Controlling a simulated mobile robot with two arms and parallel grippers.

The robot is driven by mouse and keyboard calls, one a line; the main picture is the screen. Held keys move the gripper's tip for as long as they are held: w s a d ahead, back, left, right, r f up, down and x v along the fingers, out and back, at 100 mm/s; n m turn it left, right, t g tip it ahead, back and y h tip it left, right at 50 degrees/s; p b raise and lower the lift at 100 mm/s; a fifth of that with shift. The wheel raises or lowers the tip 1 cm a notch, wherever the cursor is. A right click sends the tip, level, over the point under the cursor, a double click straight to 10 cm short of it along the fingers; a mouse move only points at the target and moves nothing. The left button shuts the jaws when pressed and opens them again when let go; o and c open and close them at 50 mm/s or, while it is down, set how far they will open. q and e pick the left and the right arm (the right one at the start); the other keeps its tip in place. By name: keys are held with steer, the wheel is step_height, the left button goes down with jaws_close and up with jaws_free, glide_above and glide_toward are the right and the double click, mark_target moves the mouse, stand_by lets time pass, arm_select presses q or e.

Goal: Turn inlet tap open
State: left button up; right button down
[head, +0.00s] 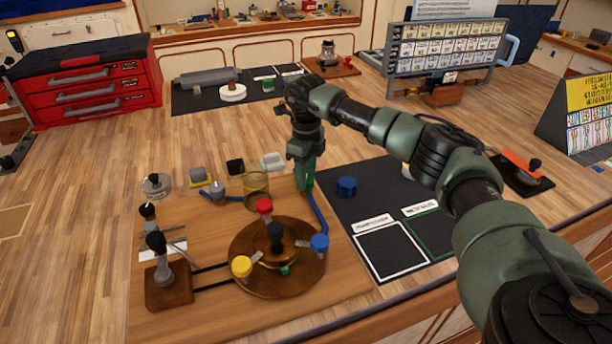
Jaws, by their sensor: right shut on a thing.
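A wooden board (160,318) on the bench carries a round brown disc (252,282) with red (264,206), yellow (242,266) and blue (320,242) knobs. A blue pipe (318,215) runs up from near the disc to my right gripper (306,188). That gripper points down at the board's back right edge and is shut on a small part at the pipe's end, which I take as the inlet tap; the jaws mostly hide it, so its setting cannot be told. My left gripper is out of view.
A lever stand (168,286) and a clear cylinder (257,188) share the board. A dark mat (345,205) with a blue knob (347,187) lies to the right, partly under my arm. A red tool chest (90,85) stands back left. The bench's left side is mostly clear.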

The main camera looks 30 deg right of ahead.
steer(key=m, duration=0.6)
steer(key=shift+w+r, duration=0.1)
steer(key=shift+r, duration=0.05)
steer(key=m, duration=0.6)
steer(key=shift+d+m+p, duration=0.1)
steer(key=shift+m+p, duration=0.2)
steer(key=shift+m, duration=0.1)
steer(key=c, duration=0.9)
jaws_free()
steer(key=shift+r, duration=0.4)
step_height(320, 180, up, 7)
steer(key=shift+f+b, duration=0.1)
steer(key=shift+b, duration=1.05)
